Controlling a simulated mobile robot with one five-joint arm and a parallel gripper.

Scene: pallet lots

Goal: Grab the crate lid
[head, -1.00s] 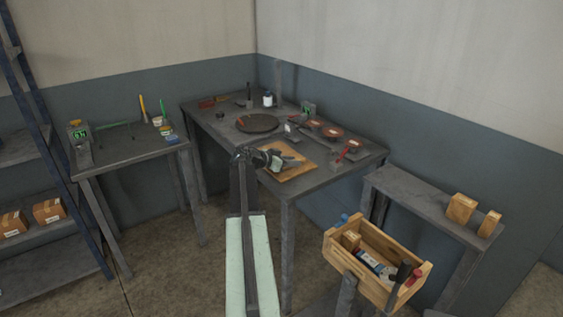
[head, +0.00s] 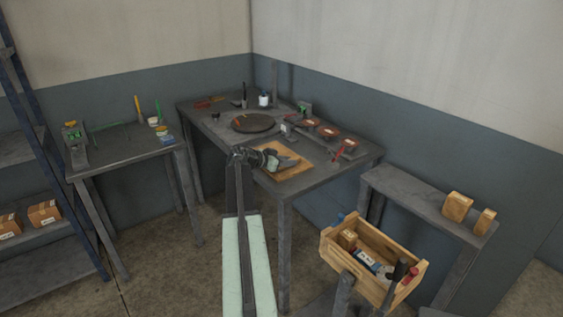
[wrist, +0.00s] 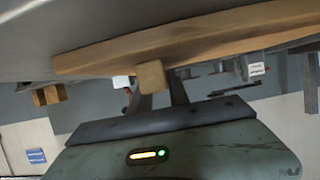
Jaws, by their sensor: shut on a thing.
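The crate lid, a flat light-brown wooden board (head: 296,172), lies on the near part of the dark work table. In the wrist view the lid (wrist: 210,38) spans the top of the picture, with a square wooden knob (wrist: 152,77) standing out from it. My gripper (head: 287,161) reaches over the lid in the head view. In the wrist view my gripper's dark fingers (wrist: 162,92) are at the knob and shut on it. The fingers' exact contact is partly hidden by the knob and the gripper body.
The dark table (head: 229,137) also holds a round dark plate (head: 253,123), a white bottle (head: 264,100) and several red-brown discs. A wooden crate (head: 345,262) with tools stands at the lower right. A grey bench (head: 420,195) with wooden blocks is behind it.

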